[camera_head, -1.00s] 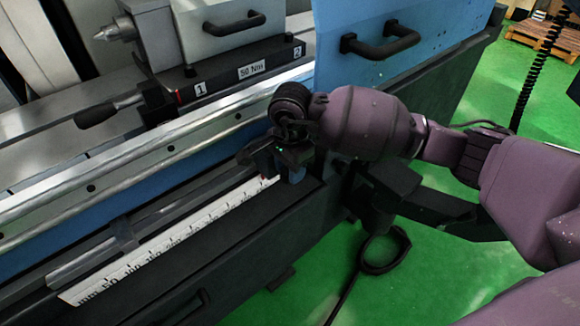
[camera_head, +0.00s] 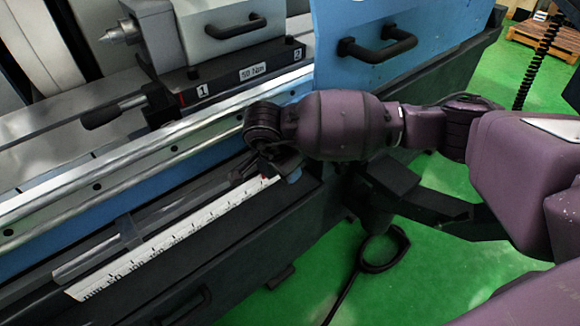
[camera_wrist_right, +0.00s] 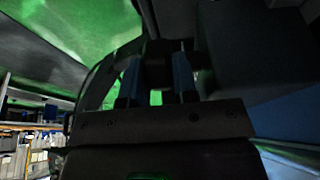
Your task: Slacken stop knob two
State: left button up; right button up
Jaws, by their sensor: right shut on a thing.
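My right gripper (camera_head: 277,172) is low at the right end of the scale on the machine's front; my wrist hides most of it in the head view. In the right wrist view, its two blue fingers (camera_wrist_right: 158,72) are on either side of a dark piece, which I take to be the stop knob (camera_wrist_right: 157,52), and are shut on it. The knob's shape and number cannot be made out. A dark stop block (camera_head: 130,230) sits on the rail (camera_head: 180,203) further left. My left gripper is not in view.
The white scale (camera_head: 165,243) runs along the machine front. The tailstock base (camera_head: 240,76), marked 1, 2 and 50 Nm, stands behind, with a black lever (camera_head: 112,113) at its left. A blue cover with a black handle (camera_head: 378,46) is at upper right. Green floor lies right.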

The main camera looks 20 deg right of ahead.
jog(key=shift+a+r+t+h, duration=0.2)
jog(key=shift+t+h, duration=0.2)
jog(key=shift+h, duration=0.5)
jog(key=shift+a+f+t+h+p, duration=0.15)
jog(key=shift+t+h+p, duration=0.25)
jog(key=shift+h, duration=0.6)
jog(key=t+h+p, duration=0.1)
jog(key=h, duration=0.2)
jog(key=shift+s+a+f, duration=0.1)
jog(key=shift+a+f, duration=0.05)
jog(key=shift+a+f+t+h+p, duration=0.15)
jog(key=shift+t+h+p, duration=0.25)
jog(key=shift+h+p, duration=0.55)
jog(key=shift+f+t+h, duration=0.3)
jog(key=shift+t+h, duration=0.1)
jog(key=shift+h, duration=0.85)
jog(key=shift+f, duration=0.1)
jog(key=shift+s+h, duration=0.1)
jog(key=shift+h, duration=0.3)
jog(key=shift+f, duration=0.1)
